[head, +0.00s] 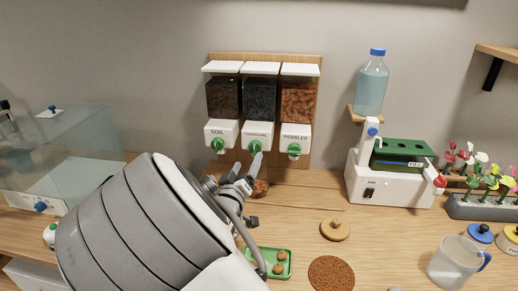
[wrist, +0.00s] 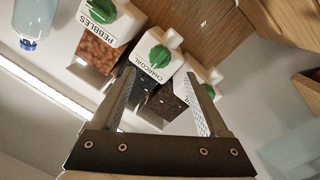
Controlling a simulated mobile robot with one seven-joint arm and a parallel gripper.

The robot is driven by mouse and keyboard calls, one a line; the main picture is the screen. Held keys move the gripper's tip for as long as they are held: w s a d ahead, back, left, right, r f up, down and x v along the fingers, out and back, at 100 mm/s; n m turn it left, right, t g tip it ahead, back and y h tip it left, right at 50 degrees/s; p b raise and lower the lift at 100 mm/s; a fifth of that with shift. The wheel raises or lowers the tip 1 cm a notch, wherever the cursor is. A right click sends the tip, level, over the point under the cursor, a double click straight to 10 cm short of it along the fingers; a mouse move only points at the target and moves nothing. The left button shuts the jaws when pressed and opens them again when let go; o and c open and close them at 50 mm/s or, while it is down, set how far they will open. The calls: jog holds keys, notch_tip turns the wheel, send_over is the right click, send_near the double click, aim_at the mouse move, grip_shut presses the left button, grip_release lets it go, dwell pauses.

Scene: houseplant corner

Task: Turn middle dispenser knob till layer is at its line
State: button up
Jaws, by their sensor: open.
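The dispenser with three hoppers hangs on a wooden board (head: 312,112) on the wall. Its units read SOIL, CHARCOAL and PEBBLES. The middle unit has a green knob (head: 255,147) and dark filling (head: 260,97). In the wrist view the middle knob (wrist: 158,58) lies beyond and between the fingertips of my gripper (wrist: 160,73), which is open and empty. In the head view my gripper (head: 246,165) is just below and in front of the middle knob, partly overlapping it. The soil knob (head: 217,145) and pebbles knob (head: 294,150) flank it. I cannot make out a layer or its line.
A glass tank (head: 60,145) stands at left. A green tray (head: 288,252) with brown balls, a cork lid (head: 335,229), a brown disc (head: 331,272) and a glass jug (head: 452,264) are on the wooden counter. A white machine (head: 385,190) stands right, under a bottle (head: 371,85).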

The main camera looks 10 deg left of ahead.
aim_at(253, 151)
jog(key=w, duration=0.7)
jog(key=shift+d, duration=0.1)
jog(key=shift+s, duration=0.1)
grip_shut()
